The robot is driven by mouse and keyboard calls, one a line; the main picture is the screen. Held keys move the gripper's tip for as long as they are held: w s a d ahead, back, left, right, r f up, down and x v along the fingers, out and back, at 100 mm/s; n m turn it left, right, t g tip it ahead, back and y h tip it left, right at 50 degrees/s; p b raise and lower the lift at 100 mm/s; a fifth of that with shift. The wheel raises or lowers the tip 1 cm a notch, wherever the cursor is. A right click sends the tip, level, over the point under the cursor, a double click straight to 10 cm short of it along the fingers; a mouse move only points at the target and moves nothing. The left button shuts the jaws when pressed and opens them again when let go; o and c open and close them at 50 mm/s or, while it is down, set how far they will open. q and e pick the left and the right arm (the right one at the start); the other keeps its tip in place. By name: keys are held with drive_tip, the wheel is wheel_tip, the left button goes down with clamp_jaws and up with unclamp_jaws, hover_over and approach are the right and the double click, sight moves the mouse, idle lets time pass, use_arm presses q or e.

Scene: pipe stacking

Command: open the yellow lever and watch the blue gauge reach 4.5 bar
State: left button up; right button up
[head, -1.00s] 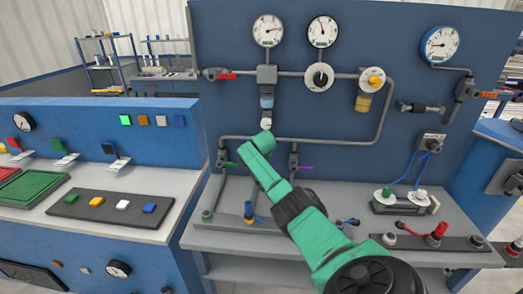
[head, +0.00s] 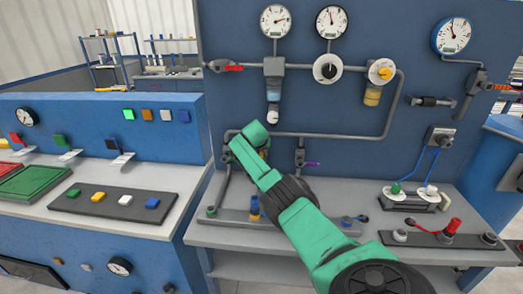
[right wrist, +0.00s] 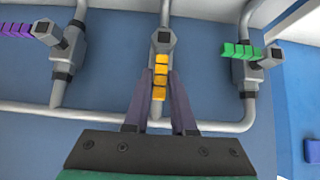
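The yellow lever (right wrist: 160,78) sits on a pipe valve in the right wrist view. It points down the picture, between the two fingers of my right gripper (right wrist: 160,108). The fingers are spread, one on each side of the lever, with visible gaps. In the head view the gripper and my green arm hide most of this valve. The blue-rimmed gauge (head: 452,35) hangs at the upper right of the panel; its dial is too small to read in bar. My left gripper is not in view.
A green lever (right wrist: 240,50) and a purple lever (right wrist: 18,30) flank the yellow one in the right wrist view. The purple lever (head: 311,164) also shows in the head view. Pipes (head: 340,136), two white gauges and a knob (head: 327,69) cover the panel.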

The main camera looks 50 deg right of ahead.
drive_tip(key=shift+o, duration=1.2)
drive_tip(key=shift+w, duration=0.1)
drive_tip(key=shift+r, duration=0.1)
drive_tip(key=v, duration=1.4)
drive_tip(key=shift+a, duration=0.2)
